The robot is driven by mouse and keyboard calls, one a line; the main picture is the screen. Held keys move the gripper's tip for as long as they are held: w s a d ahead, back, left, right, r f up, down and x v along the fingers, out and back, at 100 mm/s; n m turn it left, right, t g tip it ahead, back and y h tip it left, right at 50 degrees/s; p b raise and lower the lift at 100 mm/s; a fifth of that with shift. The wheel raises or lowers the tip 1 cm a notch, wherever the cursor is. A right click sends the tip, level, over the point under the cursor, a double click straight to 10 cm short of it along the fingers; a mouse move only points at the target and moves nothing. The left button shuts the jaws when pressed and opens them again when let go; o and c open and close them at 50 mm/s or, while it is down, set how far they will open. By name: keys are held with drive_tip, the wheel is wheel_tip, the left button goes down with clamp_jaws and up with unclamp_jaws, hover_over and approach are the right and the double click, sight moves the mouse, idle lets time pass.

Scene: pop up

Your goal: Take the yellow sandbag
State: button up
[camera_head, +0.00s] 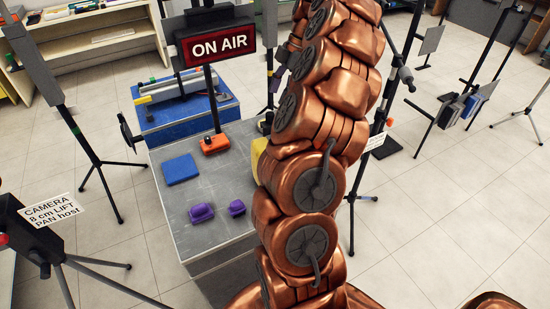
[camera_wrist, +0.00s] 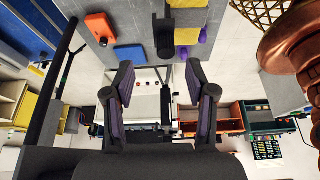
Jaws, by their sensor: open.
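A yellow piece (camera_head: 258,157), likely the yellow sandbag, shows at the right side of the grey table (camera_head: 185,220) in the head view, mostly hidden behind my copper arm. In the wrist view a yellow block (camera_wrist: 188,36) lies near the top, beside a dark upright piece and small purple pads.
On the table are a blue pad (camera_head: 181,169), two purple pads (camera_head: 201,213) and the orange base (camera_head: 214,144) of the ON AIR sign (camera_head: 217,46). A blue case (camera_head: 187,112) stands behind.

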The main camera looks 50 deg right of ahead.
sight(271, 114)
drive_tip(key=shift+x, duration=1.2)
drive_tip(key=shift+a+f+p, duration=0.85)
drive_tip(key=shift+f+p, duration=0.05)
drive_tip(key=shift+f, duration=0.05)
drive_tip(key=shift+p+x, duration=0.45)
drive_tip(key=shift+x, duration=1)
drive_tip(key=shift+s, duration=0.1)
clamp_jaws()
